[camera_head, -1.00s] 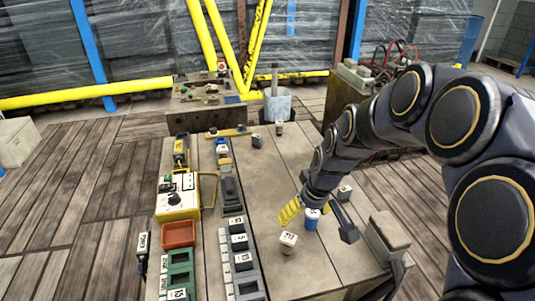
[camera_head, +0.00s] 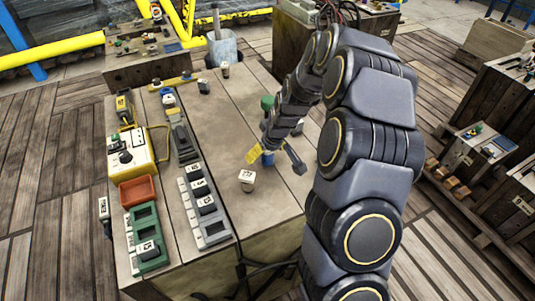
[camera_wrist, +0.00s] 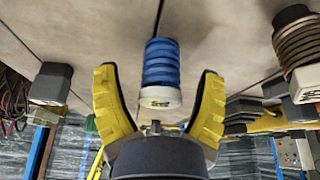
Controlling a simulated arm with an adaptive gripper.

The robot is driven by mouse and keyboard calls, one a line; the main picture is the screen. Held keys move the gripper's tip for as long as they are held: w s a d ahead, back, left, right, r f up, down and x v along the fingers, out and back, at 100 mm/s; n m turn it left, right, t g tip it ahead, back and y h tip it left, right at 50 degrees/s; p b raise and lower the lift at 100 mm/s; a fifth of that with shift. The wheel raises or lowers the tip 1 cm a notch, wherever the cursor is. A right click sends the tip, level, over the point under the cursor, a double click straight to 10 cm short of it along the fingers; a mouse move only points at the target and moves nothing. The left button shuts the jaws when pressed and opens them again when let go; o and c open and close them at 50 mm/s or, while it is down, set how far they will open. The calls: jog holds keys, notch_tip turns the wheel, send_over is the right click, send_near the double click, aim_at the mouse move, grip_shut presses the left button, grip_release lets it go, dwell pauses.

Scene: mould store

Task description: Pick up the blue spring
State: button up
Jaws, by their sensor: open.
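The blue spring (camera_wrist: 160,65) stands on the table with a pale labelled end, in the middle of the wrist view. My gripper (camera_wrist: 160,100) is open, its two yellow fingers on either side of the spring's labelled end, with visible gaps to both. In the head view the spring (camera_head: 268,159) is a small blue patch, mostly hidden by my gripper (camera_head: 270,158) and arm. I cannot tell from there how far the fingers reach past it.
A yellow control box (camera_head: 125,152), an orange tray (camera_head: 137,191), a green holder (camera_head: 148,240) and a grey rack (camera_head: 205,205) line the table's left side. The table middle is mostly clear.

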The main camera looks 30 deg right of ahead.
jog(key=shift+f, duration=0.1)
grip_shut()
dwell(0.3)
